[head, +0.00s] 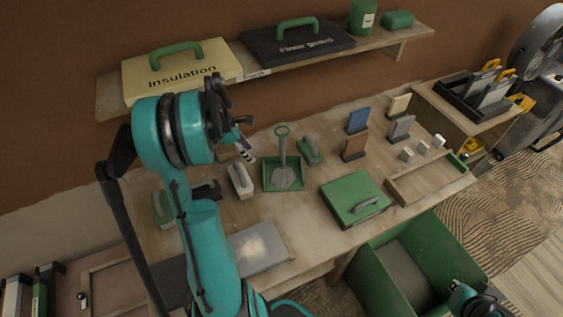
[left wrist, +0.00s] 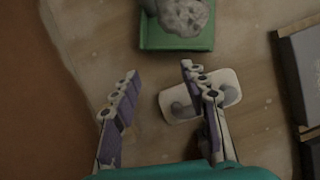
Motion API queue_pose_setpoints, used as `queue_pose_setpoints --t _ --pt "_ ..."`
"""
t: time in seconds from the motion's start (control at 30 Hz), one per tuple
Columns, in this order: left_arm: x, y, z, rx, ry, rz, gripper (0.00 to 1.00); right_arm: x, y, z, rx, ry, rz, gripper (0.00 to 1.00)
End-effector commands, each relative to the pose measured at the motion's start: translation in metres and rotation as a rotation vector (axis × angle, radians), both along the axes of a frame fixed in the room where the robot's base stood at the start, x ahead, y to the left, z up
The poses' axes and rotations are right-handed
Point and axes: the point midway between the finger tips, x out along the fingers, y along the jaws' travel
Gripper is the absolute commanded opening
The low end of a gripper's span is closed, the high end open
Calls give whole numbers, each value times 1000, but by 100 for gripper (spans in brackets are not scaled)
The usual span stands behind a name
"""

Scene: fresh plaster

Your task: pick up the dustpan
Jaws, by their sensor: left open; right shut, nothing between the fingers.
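The dustpan (head: 268,183) lies on the wooden worktable as a square green pan. A grey rounded mass sits in it, and an upright-looking handle with a green ring points to the back. Part of the pan and the grey mass show at the top of the left wrist view (left wrist: 149,37). My left gripper (head: 243,146) is open and empty above the table, left of the dustpan and apart from it. Its two fingers (left wrist: 158,78) frame bare table and the edge of a white block. My right gripper (head: 458,288) is shut and empty at the lower right, over the green bin.
A white-and-grey float (head: 241,181) lies just left of the dustpan, under my left gripper; it also shows in the left wrist view (left wrist: 222,88). A green handled tool (head: 310,151) lies right of the dustpan. A green lidded box (head: 348,193) stands further right. A shelf (head: 270,69) runs behind.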

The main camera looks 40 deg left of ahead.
Motion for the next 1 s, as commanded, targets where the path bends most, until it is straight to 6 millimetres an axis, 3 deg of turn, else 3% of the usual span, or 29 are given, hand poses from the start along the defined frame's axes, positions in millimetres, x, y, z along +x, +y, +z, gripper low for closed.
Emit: queue_pose_setpoints --t 0.4,0.73,0.97,1.0 --pt "49 -38 -1 2 -1 -6 44 0 0 -11 0 0 0 0" --pt "68 -53 -1 2 0 -6 44 0 0 -15 0 0 0 0" --pt "97 -76 -1 3 -1 -6 44 0 0 -22 0 0 0 0" --pt "97 -76 -9 2 0 -4 44 0 0 -27 0 0 0 0"
